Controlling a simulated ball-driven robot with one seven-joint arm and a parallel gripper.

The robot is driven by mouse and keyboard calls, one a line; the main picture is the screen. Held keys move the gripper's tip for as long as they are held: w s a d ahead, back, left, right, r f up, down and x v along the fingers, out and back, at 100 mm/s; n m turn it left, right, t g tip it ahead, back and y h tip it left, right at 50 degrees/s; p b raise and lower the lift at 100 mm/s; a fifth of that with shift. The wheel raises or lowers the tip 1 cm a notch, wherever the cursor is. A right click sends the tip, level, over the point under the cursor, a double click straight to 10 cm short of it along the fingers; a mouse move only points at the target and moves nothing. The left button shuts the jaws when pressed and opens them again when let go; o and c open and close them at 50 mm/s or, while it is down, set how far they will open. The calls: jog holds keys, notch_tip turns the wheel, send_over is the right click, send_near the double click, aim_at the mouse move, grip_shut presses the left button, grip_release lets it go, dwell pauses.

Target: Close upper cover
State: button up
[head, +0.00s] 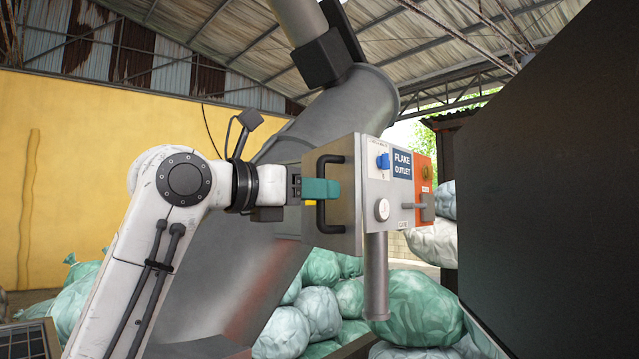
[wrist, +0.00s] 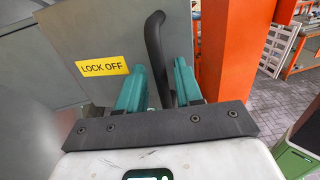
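A grey metal panel (head: 340,235) with a black bar handle (head: 320,222) forms the left face of the flake outlet box (head: 378,217). I take this panel to be the cover. The wrist view shows a grey panel (wrist: 95,35) with a yellow "LOCK OFF" label and the curved black handle (wrist: 153,40). My gripper (head: 325,189) is at the middle of the handle, its teal fingers level. In the wrist view, my gripper (wrist: 160,78) has one finger on each side of the handle, with narrow gaps showing. Whether the panel meets the box fully is not visible.
A large grey sloping chute (head: 345,100) rises behind the box. A round pipe (head: 376,275) hangs below it. Green bags (head: 420,308) lie behind and below. A large dark panel (head: 550,200) fills the right. An orange post (wrist: 222,50) stands right of the handle.

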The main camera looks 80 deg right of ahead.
jog(key=shift+s+d, duration=0.4)
grip_shut()
dwell(0.4)
